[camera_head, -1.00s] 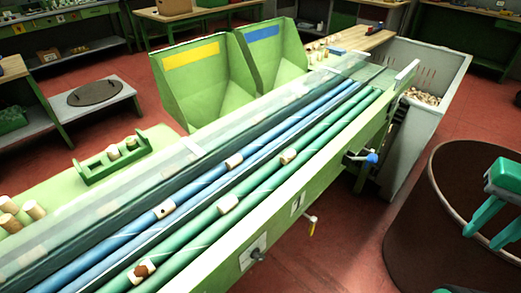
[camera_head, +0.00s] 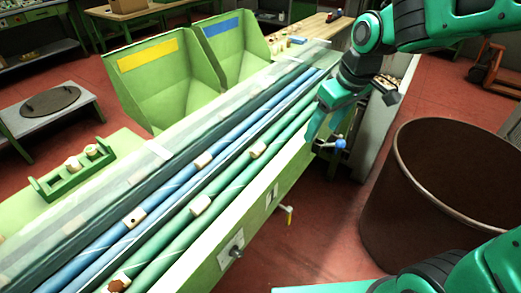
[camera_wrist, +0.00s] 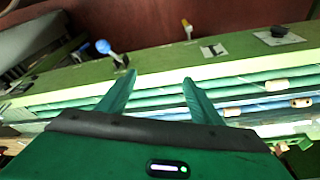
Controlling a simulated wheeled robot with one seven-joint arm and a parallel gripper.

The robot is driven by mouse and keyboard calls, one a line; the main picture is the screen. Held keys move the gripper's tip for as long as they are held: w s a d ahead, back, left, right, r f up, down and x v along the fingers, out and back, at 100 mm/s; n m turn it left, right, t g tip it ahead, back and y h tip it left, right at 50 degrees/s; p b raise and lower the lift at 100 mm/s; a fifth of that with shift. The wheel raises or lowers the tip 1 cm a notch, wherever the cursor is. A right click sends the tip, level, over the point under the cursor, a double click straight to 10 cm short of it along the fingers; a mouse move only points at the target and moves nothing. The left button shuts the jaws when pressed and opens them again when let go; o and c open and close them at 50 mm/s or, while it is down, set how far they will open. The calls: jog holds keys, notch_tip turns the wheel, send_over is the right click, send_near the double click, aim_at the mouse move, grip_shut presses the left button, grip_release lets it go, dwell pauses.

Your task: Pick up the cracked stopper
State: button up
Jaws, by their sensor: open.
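Several cork stoppers lie along the rollers of a green sorting machine. On the green rollers are a plain one (camera_head: 257,149), another plain one (camera_head: 200,204) and one with a dark brown patch (camera_head: 119,284). On the blue rollers are a pale one (camera_head: 203,160) and one with a dark spot (camera_head: 134,217). I cannot make out for sure which is cracked. My gripper (camera_head: 319,128) is open and empty near the machine's far right end, apart from these stoppers. In the wrist view its fingers (camera_wrist: 158,77) are spread, with stoppers (camera_wrist: 277,84) to their right.
A clear cover (camera_head: 160,155) runs along the machine's left side. Two green bins with yellow (camera_head: 158,54) and blue (camera_head: 222,27) labels stand behind. A blue-knobbed lever (camera_head: 340,144) sticks out at the front. A large brown barrel (camera_head: 400,215) stands at right.

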aim_at(259, 147)
jog(key=w+a+f+n, duration=0.1)
jog(key=a, duration=0.3)
jog(key=w+a+f+n+y, duration=0.1)
jog(key=a, duration=0.4)
jog(key=w+a+f+n, duration=0.1)
jog(key=a+f+n, duration=0.1)
jog(key=a, duration=0.3)
jog(key=shift+w+a+y, duration=0.2)
jog(key=shift+w+y, duration=0.05)
jog(key=shift+y, duration=0.15)
jog(key=shift+d+x, duration=0.15)
jog(key=shift+x, duration=1.5)
jog(key=shift+d+x, duration=0.1)
jog(key=shift+x, duration=1.55)
jog(key=c, duration=1.1)
